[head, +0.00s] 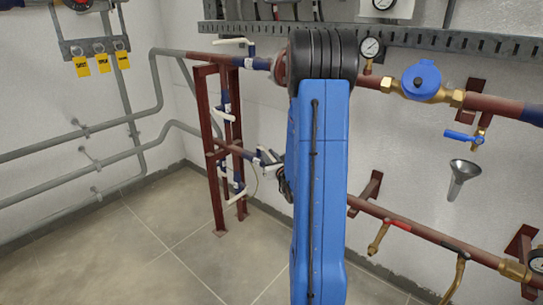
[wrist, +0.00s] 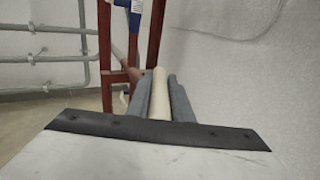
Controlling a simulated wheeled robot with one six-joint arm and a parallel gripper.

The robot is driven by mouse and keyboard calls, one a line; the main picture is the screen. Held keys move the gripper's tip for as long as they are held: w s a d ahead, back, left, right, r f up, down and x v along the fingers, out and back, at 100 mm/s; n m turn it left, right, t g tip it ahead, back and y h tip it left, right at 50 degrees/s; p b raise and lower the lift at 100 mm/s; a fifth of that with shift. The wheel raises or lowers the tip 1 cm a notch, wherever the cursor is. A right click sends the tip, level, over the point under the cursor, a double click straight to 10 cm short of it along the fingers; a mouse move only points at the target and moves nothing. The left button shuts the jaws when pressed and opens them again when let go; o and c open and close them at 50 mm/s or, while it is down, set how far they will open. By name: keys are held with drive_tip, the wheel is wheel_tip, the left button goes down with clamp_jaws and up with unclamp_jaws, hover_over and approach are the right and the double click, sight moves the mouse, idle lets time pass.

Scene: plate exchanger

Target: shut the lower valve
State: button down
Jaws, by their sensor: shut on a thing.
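The lower valve (head: 266,157) sits on the lower red-brown pipe, just left of my blue arm in the head view. It has a blue collar and a pale lever, and my arm hides part of it. In the wrist view, a cream lever handle (wrist: 158,92) lies lengthwise between the two grey fingers of my gripper (wrist: 157,85). The fingers are shut on it, one on each side. In the head view my gripper is mostly hidden behind the arm. The valve body does not show clearly in the wrist view.
A red-brown steel frame (head: 209,150) with more white-levered valves stands left of my gripper. The upper pipe (head: 490,103) carries a blue-capped fitting (head: 421,80) and a gauge (head: 371,47). Grey pipes (head: 80,135) run along the left wall. The floor (head: 130,250) at left is clear.

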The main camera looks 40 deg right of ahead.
sight(268, 154)
drive_tip(key=shift+w+a+h, duration=0.1)
drive_tip(key=shift+a+h, duration=0.15)
drive_tip(key=shift+h, duration=0.05)
idle(0.4)
drive_tip(key=c, duration=1.6)
unclamp_jaws()
drive_tip(key=shift+r, duration=5)
drive_tip(key=shift+c, duration=0.4)
